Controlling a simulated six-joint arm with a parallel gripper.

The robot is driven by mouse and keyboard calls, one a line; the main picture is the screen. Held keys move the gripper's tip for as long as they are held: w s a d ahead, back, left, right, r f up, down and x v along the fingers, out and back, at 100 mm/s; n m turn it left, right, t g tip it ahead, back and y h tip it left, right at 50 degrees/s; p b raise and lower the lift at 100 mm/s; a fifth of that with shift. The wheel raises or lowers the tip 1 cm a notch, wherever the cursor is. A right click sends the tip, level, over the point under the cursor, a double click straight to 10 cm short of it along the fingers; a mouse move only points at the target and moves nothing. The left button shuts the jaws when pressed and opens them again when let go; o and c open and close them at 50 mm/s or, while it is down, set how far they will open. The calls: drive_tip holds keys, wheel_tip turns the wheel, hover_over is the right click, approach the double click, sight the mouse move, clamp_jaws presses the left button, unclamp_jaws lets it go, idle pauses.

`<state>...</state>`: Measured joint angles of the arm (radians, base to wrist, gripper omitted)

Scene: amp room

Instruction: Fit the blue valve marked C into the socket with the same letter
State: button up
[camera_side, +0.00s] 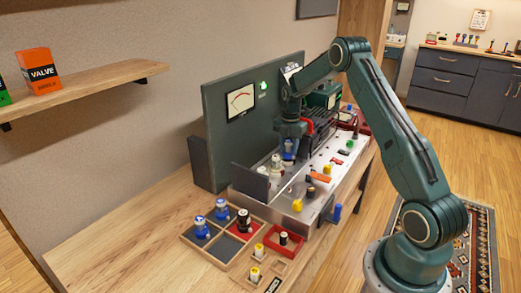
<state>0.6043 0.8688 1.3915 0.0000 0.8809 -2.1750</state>
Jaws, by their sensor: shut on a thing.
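My gripper (290,138) points down over the back part of the metal amp chassis (250,188), in front of the dark green panel. It is shut on a blue valve (289,148), held upright at or just above the chassis top. I cannot tell if the valve's base touches a socket. The letter on it is too small to read. Two more blue valves stand in the wooden tray: one farther back (221,207) and one nearer (201,229). The socket marked C cannot be made out.
Pale valves (276,166) stand on the chassis left of my gripper. Knobs and coloured parts line the chassis front. The tall panel (250,115) closes off the back. The table's left is bare.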

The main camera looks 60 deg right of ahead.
drive_tip(key=shift+f, duration=0.65)
idle(0.6)
drive_tip(key=o, duration=1.1)
drive_tip(key=shift+c, duration=0.2)
drive_tip(key=shift+f, duration=0.1)
wheel_tip(320, 180, up, 13)
drive_tip(key=shift+r, duration=0.55)
